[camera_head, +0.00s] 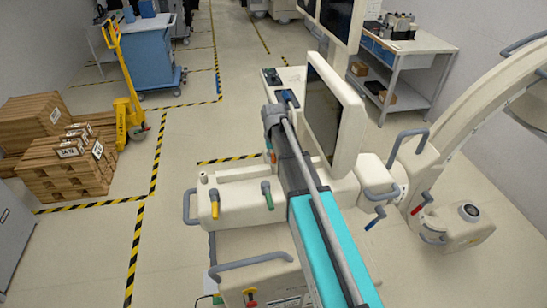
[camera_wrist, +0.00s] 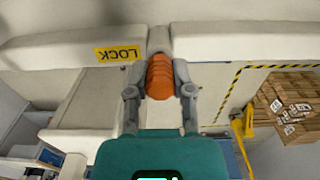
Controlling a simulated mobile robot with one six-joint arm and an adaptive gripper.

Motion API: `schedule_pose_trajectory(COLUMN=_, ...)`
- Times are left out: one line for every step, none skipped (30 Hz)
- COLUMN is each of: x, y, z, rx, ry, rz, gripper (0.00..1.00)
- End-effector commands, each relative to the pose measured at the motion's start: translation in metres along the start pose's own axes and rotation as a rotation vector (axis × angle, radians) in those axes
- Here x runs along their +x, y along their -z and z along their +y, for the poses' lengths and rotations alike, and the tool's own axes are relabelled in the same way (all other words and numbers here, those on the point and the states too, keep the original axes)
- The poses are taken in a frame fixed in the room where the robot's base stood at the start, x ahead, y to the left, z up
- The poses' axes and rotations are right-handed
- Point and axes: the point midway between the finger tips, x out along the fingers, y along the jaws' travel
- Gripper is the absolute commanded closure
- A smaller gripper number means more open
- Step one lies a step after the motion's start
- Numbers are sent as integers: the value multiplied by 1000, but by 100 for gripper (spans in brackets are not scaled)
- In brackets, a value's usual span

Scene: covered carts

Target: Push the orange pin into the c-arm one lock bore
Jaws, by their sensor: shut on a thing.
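In the wrist view my gripper (camera_wrist: 160,88) is shut on the orange pin (camera_wrist: 159,76), with one grey finger on each side of its ribbed grip. The pin's far end meets a grey part (camera_wrist: 159,38) between two white sections of the C-arm. A yellow LOCK label (camera_wrist: 117,53), upside down in this view, sits just left of it. The bore itself is hidden, and how deep the pin sits cannot be told.
A dark monitor (camera_head: 323,110) stands close to the right of my arm. Yellow (camera_head: 214,200) and green (camera_head: 267,194) handles stick out of the C-arm. Pallets with boxes (camera_head: 65,165) and a yellow pallet jack (camera_head: 122,100) stand left. Floor between them is clear.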

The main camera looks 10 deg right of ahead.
Motion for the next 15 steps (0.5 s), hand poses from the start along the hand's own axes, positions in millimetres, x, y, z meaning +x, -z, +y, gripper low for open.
schedule_pose_trajectory(x=2, y=0, z=0, rx=0, ry=0, rz=0, gripper=100)
schedule_pose_trajectory(x=2, y=0, z=0, rx=0, ry=0, rz=0, gripper=100)
schedule_pose_trajectory(x=3, y=0, z=0, rx=0, ry=0, rz=0, gripper=100)
schedule_pose_trajectory(x=4, y=0, z=0, rx=0, ry=0, rz=0, gripper=100)
schedule_pose_trajectory(x=4, y=0, z=0, rx=0, ry=0, rz=0, gripper=100)
schedule_pose_trajectory(x=5, y=0, z=0, rx=0, ry=0, rz=0, gripper=100)
schedule_pose_trajectory(x=5, y=0, z=0, rx=0, ry=0, rz=0, gripper=100)
schedule_pose_trajectory(x=6, y=0, z=0, rx=0, ry=0, rz=0, gripper=100)
schedule_pose_trajectory(x=7, y=0, z=0, rx=0, ry=0, rz=0, gripper=100)
schedule_pose_trajectory(x=7, y=0, z=0, rx=0, ry=0, rz=0, gripper=100)
schedule_pose_trajectory(x=8, y=0, z=0, rx=0, ry=0, rz=0, gripper=100)
schedule_pose_trajectory(x=8, y=0, z=0, rx=0, ry=0, rz=0, gripper=100)
schedule_pose_trajectory(x=7, y=0, z=0, rx=0, ry=0, rz=0, gripper=64)
schedule_pose_trajectory(x=7, y=0, z=0, rx=0, ry=0, rz=0, gripper=59)
schedule_pose_trajectory(x=7, y=0, z=0, rx=0, ry=0, rz=0, gripper=51)
